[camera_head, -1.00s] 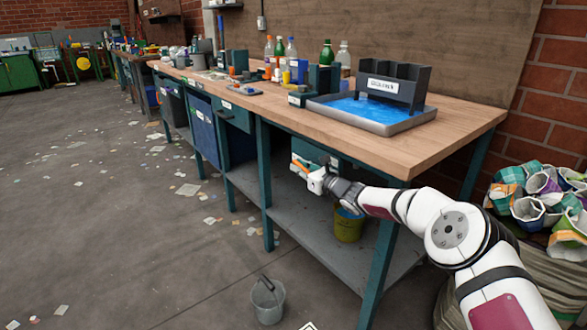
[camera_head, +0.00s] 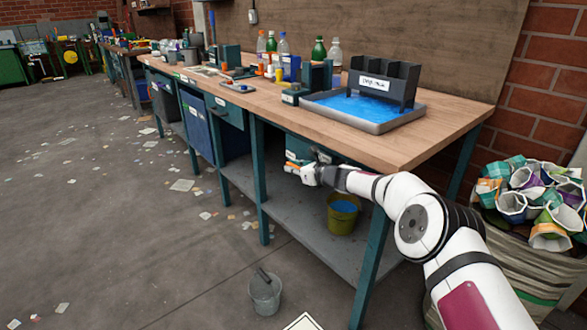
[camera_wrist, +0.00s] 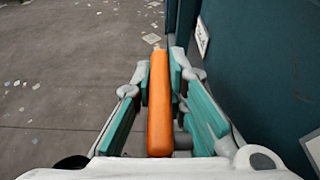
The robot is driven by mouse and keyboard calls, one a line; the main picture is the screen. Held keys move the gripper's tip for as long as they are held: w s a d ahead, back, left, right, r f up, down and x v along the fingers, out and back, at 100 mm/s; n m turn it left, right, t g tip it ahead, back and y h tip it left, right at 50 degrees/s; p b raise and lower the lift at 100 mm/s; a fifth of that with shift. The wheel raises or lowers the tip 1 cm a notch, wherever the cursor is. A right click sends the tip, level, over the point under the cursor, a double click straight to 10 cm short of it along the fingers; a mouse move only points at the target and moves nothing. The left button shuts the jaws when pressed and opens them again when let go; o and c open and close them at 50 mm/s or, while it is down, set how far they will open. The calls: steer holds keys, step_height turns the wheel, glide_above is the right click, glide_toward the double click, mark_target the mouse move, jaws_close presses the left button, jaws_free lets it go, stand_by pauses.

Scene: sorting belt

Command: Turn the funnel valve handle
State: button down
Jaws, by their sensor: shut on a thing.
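An orange bar-shaped handle (camera_wrist: 159,105) runs between the teal finger pads of my gripper (camera_wrist: 163,85) in the wrist view. The pads close on both its sides, and its far tip sticks out past them. In the head view my gripper (camera_head: 297,168) is small, at the front of the bench just below the tabletop, beside a teal unit (camera_head: 299,148). I take the orange bar as the valve handle. The link between handle and valve is hidden, and no funnel can be made out clearly.
The wooden workbench (camera_head: 420,145) carries a blue-filled tray (camera_head: 395,124) and several bottles. A yellow bucket (camera_head: 342,216) stands on the lower shelf near my arm. A grey bucket (camera_head: 265,295) stands on the floor.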

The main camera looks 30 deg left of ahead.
steer(key=shift+f, duration=0.15)
steer(key=c, duration=1.6)
jaws_free()
steer(key=shift+b, duration=0.55)
